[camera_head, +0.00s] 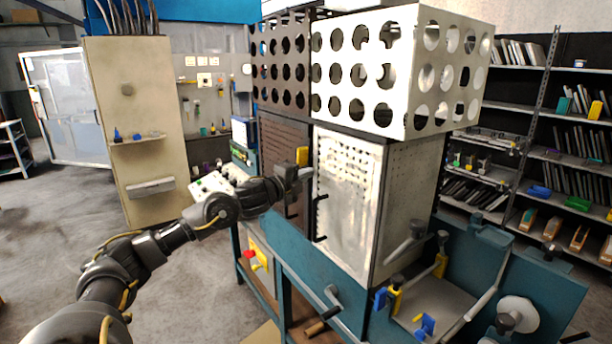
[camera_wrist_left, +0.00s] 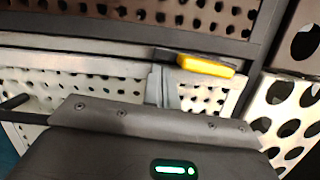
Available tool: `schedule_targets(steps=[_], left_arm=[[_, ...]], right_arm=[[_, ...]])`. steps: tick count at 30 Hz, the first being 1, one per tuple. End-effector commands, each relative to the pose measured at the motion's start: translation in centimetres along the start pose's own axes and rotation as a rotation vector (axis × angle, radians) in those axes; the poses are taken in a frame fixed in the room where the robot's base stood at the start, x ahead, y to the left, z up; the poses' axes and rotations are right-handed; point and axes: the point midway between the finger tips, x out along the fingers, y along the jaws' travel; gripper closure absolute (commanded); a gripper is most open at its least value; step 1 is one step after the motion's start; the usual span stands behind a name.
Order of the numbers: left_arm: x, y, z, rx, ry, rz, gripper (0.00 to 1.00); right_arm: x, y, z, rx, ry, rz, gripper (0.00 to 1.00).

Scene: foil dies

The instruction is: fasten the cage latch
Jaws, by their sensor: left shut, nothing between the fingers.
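The cage shows a pale lower door panel (camera_head: 345,195) with rows of small holes. A yellow latch handle (camera_head: 302,156) sits at the seam between this panel and the brown perforated panel (camera_head: 280,150) to its left. In the left wrist view the yellow handle (camera_wrist_left: 205,66) lies nearly level on a dark bar, tilted slightly down to the right. My left gripper (camera_head: 306,173) is shut and empty, just below the yellow handle. Its fingertips (camera_wrist_left: 163,80) show close beside the handle's left end; I cannot tell whether they touch. My right gripper is not in view.
A white box with large round holes (camera_head: 365,70) juts out above the door panel. A black pull handle (camera_head: 320,210) stands out from the door's left edge. The teal machine base (camera_head: 330,285) lies below. Open floor (camera_head: 50,225) is at the left.

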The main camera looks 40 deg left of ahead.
Motion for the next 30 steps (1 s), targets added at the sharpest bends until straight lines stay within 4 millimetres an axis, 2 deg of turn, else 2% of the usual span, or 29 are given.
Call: schedule_targets(steps=[20, 26, 30], left_arm=[[0.1, 0.5, 0.5, 0.115, -0.001, -0.03, 1.0], [0.2, 0.9, 0.8, 0.188, -0.001, -0.049, 1.0], [0.3, 1.3, 1.3, 0.28, -0.002, -0.073, 1.0]], right_arm=[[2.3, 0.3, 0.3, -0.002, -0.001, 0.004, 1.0], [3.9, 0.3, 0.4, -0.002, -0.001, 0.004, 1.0], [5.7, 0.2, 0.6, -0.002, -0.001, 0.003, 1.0]])
